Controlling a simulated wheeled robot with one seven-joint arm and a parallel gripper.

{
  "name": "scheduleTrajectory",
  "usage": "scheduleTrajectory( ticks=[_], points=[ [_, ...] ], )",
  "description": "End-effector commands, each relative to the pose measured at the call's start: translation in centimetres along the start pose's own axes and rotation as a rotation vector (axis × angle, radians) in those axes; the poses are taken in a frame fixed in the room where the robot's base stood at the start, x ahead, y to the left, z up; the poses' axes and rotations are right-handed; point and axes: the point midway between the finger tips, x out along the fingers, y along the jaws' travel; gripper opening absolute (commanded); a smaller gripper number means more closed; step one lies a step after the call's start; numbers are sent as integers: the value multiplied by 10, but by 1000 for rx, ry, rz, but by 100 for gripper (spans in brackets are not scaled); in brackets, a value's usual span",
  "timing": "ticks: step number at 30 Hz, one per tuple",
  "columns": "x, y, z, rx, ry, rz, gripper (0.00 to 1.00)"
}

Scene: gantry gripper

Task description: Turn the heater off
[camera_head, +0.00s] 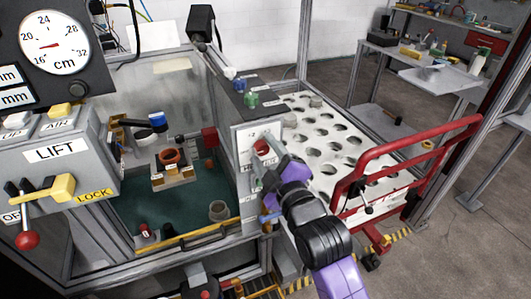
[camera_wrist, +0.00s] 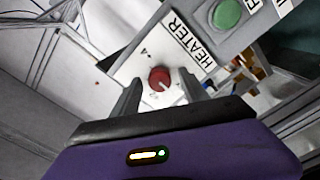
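The heater knob (camera_wrist: 159,78) is red and round, on a white plate labelled HEATER (camera_wrist: 190,44). A pale pointer mark on it points to the lower right in the wrist view. In the head view the red knob (camera_head: 262,146) sits on the upper front of the white control panel (camera_head: 243,146). My gripper (camera_head: 268,161) is in front of the panel, and its fingers partly cover the area below the knob. In the wrist view my gripper (camera_wrist: 159,86) is open, one finger on each side of the knob with gaps showing. I cannot tell the depth to the knob.
A green button (camera_wrist: 226,14) lies beside the HEATER label. Green (camera_head: 251,99) and blue (camera_head: 240,85) knobs sit on top of the control box. A perforated white table (camera_head: 330,170) and a red rail (camera_head: 400,160) are to the right. A LIFT box (camera_head: 55,151) stands left.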

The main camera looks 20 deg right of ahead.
Motion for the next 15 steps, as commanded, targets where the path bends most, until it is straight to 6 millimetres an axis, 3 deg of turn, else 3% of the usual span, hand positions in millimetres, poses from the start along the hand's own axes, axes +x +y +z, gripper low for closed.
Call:
scheduleTrajectory(
  ticks=[8,15],
  points=[
    [-5,0,1,1,-1,0,52],
    [-42,-2,1,1,-1,-2,52]
  ],
)
